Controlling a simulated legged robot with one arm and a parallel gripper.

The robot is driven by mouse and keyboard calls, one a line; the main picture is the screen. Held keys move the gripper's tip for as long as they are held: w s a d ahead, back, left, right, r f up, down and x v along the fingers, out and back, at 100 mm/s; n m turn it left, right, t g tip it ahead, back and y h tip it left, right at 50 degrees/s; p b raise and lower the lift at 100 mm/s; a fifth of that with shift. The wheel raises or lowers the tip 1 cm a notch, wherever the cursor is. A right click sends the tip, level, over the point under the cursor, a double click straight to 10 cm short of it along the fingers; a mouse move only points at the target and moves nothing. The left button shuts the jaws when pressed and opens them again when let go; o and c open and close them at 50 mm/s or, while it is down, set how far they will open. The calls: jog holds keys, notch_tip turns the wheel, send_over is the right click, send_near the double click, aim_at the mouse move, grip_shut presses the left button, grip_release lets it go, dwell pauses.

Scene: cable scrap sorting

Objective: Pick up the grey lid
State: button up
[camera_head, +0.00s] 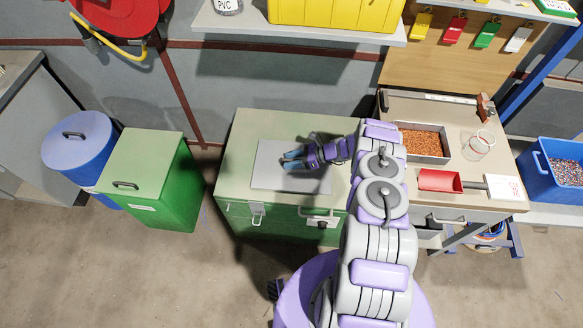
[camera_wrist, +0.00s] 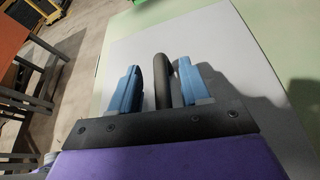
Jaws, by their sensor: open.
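The grey lid (camera_head: 265,177) is a flat, light grey square plate lying on the pale green top of a green cabinet in the head view. In the wrist view the lid (camera_wrist: 222,38) fills much of the picture, and its dark arched handle (camera_wrist: 163,78) stands up. My gripper (camera_head: 286,161) is over the lid, pointing left in the head view. In the wrist view my gripper (camera_wrist: 159,70) is open, its two blue fingers on either side of the handle with a gap at each side. My gripper hides part of the lid and its handle in the head view.
The green cabinet (camera_head: 240,135) has free top around the lid. A green bin (camera_head: 155,165) and a blue drum (camera_head: 75,145) stand left. Right is a workbench with a tray of copper-coloured bits (camera_head: 447,153), a red scoop (camera_head: 438,181) and a glass jar (camera_head: 480,145). A shelf (camera_head: 235,27) overhangs behind.

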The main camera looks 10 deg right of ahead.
jog(key=shift+w+a+f, duration=0.1)
jog(key=shift+a+f, duration=0.1)
jog(key=shift+a, duration=0.15)
jog(key=shift+d, duration=0.65)
jog(key=shift+c, duration=1)
jog(key=shift+a, duration=0.45)
jog(key=c, duration=0.5)
jog(key=shift+a, duration=0.1)
grip_shut()
jog(key=shift+d, duration=0.2)
